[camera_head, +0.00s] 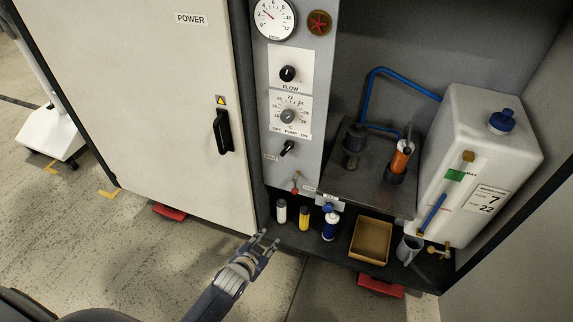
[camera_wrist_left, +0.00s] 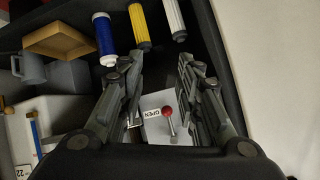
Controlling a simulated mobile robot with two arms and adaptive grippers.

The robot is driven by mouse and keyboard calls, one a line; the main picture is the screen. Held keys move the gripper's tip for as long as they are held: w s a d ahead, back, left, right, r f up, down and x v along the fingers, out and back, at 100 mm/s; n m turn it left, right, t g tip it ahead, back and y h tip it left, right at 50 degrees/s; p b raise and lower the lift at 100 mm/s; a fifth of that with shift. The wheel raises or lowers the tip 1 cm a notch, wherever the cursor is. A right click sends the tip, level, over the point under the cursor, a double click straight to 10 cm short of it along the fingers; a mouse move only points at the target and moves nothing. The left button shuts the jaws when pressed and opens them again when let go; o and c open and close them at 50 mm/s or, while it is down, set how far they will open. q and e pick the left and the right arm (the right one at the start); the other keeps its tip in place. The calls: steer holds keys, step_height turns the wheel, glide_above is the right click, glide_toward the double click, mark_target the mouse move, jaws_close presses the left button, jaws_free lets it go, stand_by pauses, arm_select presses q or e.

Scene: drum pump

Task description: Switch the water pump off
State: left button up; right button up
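The pump switch (camera_head: 287,147), a small black lever under the OFF PUMP ON label (camera_head: 290,133), sits low on the grey control panel (camera_head: 305,165). It leans up to the right. My left gripper (camera_head: 264,243) is below the panel, in front of the lower shelf, apart from the switch. In the left wrist view my left gripper (camera_wrist_left: 160,70) has its fingers spread with nothing held. A red-ball lever (camera_wrist_left: 168,112) by an OPEN label shows beyond and between the fingers; it also shows in the head view (camera_head: 295,183). My right gripper is out of view.
White, yellow and blue cylinders (camera_head: 304,218) stand on the lower shelf beside a tan box (camera_head: 371,240) and grey jug (camera_head: 408,249). A white tank (camera_head: 476,150) is at right. The POWER cabinet door (camera_head: 150,90) is at left. Floor in front is clear.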

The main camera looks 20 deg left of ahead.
arm_select(q)
steer(key=w+r+m+t+b, duration=0.1)
steer(key=w+r+t+b, duration=0.5)
steer(key=r, duration=0.6)
steer(key=b, duration=0.2)
glide_toward(286, 152)
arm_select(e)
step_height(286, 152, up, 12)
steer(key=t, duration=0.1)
arm_select(q)
steer(key=shift+m+t, duration=0.4)
steer(key=w, duration=0.2)
steer(key=w+b, duration=0.1)
steer(key=w, duration=0.2)
steer(key=shift+w+f, duration=0.15)
steer(key=shift+f, duration=0.1)
steer(key=w+b, duration=0.1)
steer(key=w, duration=0.1)
steer(key=shift+w+d, duration=0.15)
steer(key=shift+w, duration=1.35)
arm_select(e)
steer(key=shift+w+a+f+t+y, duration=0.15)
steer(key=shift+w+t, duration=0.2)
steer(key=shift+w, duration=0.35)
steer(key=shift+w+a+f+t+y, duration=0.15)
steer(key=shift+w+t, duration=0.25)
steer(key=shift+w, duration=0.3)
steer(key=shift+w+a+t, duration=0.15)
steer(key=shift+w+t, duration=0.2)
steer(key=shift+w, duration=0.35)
